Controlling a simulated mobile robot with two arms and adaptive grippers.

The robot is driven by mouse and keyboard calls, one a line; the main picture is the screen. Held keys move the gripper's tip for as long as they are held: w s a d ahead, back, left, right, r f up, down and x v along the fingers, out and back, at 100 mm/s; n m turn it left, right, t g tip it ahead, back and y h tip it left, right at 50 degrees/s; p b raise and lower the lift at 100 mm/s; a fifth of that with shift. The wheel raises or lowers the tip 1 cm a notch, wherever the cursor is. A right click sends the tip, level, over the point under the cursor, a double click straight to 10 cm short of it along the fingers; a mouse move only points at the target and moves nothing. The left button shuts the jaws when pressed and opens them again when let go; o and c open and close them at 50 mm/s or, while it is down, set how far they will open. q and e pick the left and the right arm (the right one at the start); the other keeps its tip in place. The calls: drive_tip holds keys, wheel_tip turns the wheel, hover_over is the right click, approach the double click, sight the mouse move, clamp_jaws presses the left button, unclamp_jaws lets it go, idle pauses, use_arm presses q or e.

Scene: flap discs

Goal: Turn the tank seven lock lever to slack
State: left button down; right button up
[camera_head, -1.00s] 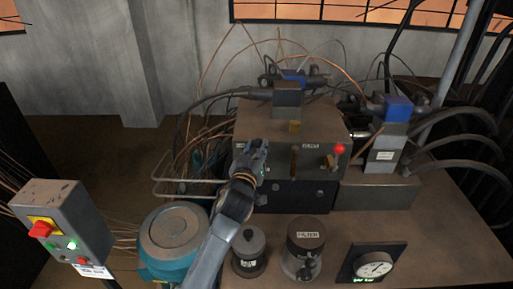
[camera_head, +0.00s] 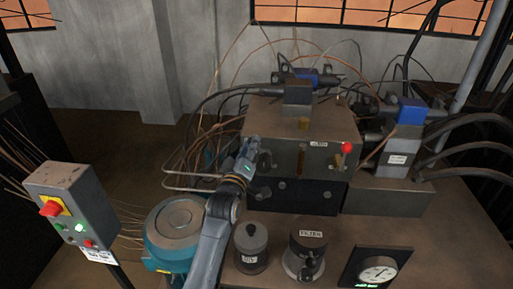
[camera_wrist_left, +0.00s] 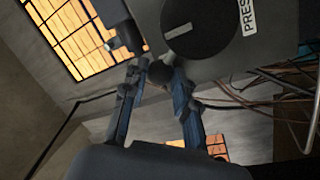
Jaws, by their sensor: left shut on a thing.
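My left gripper (camera_head: 248,156) is at the left front of a brown-grey metal block (camera_head: 276,128). In the left wrist view its two fingers (camera_wrist_left: 158,78) close around a small dark round knob (camera_wrist_left: 159,72) beside a large dark disc (camera_wrist_left: 205,22) with a pale bar mark. A brass lever (camera_head: 302,160) stands upright on the block's front, right of the gripper and apart from it. A red ball knob (camera_head: 347,148) is at the block's right. I cannot read a tank seven marking on any lever. My right gripper is not in view.
A teal motor (camera_head: 174,232), a dark lidded pot (camera_head: 251,246), a filter canister (camera_head: 306,250) and a gauge (camera_head: 376,270) stand in front. A switch box (camera_head: 69,204) is at left. Hoses and copper lines crowd behind and right.

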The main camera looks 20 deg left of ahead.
use_arm(q)
drive_tip(key=n, duration=0.1)
drive_tip(key=a+f+n+b, duration=0.1)
drive_tip(key=n, duration=0.1)
drive_tip(key=f+n+y, duration=0.1)
drive_tip(key=n, duration=0.1)
drive_tip(key=shift+s+a+f, duration=0.15)
drive_tip(key=shift+s+a, duration=0.05)
drive_tip(key=shift+a, duration=0.1)
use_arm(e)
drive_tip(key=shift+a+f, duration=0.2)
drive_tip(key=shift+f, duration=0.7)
use_arm(q)
drive_tip(key=shift+b, duration=0.3)
drive_tip(key=c, duration=1)
unclamp_jaws()
drive_tip(key=shift+s, duration=0.1)
drive_tip(key=v, duration=1.2)
drive_tip(key=shift+f, duration=0.2)
drive_tip(key=shift+f, duration=0.1)
